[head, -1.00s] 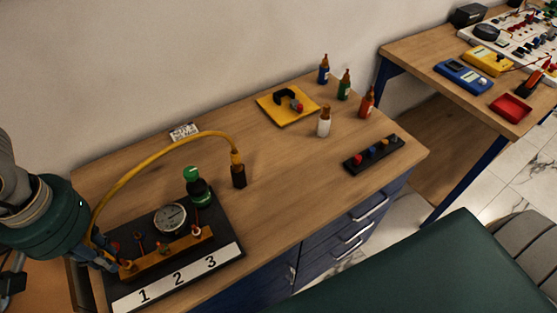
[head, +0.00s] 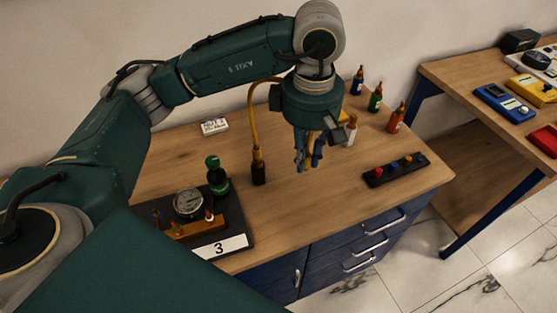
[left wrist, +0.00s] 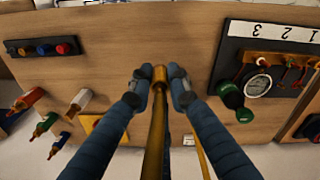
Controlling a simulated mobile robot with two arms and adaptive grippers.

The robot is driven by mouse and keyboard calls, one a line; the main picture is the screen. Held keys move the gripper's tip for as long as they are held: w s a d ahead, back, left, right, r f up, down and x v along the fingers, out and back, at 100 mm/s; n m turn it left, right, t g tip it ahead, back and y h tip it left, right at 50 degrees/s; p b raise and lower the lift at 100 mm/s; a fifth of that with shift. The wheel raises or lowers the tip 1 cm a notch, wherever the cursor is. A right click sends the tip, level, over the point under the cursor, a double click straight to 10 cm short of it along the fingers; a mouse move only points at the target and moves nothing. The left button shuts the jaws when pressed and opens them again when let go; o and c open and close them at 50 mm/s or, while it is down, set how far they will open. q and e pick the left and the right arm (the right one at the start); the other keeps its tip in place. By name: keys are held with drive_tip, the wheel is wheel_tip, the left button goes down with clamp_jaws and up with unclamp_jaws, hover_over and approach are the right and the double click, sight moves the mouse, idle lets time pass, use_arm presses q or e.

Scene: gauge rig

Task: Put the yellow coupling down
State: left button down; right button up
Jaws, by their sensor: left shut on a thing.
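My left gripper (head: 308,158) hangs above the wooden bench, right of the gauge rig, fingers pointing down. It is shut on the yellow coupling (left wrist: 159,74), a brass-coloured end on a yellow hose (left wrist: 156,135), seen between the fingertips in the left wrist view. In the head view the fingers mostly hide the coupling. The hose (head: 253,118) arches behind the gripper to a dark upright holder (head: 258,173) on the bench. Bare wood lies below the coupling; the exact height is hard to tell. My right gripper is not in view.
A black strip with coloured knobs (head: 395,169) lies right. Several small bottles (head: 376,97) stand behind. The yellow tray (left wrist: 92,122) is partly hidden. The front middle of the bench is clear.

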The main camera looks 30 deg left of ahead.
use_arm(q)
drive_tip(key=w+d+r+n, duration=0.15)
drive_tip(key=w+n, duration=0.25)
drive_tip(key=n, duration=0.5)
drive_tip(key=n+p, duration=0.3)
drive_tip(key=n, duration=0.2)
hover_over(313, 199)
wheel_tip(313, 199, down, 14)
drive_tip(key=shift+f, duration=0.2)
wheel_tip(313, 199, down, 5)
drive_tip(key=shift+w+r+p, duration=0.1)
drive_tip(key=shift+p, duration=0.2)
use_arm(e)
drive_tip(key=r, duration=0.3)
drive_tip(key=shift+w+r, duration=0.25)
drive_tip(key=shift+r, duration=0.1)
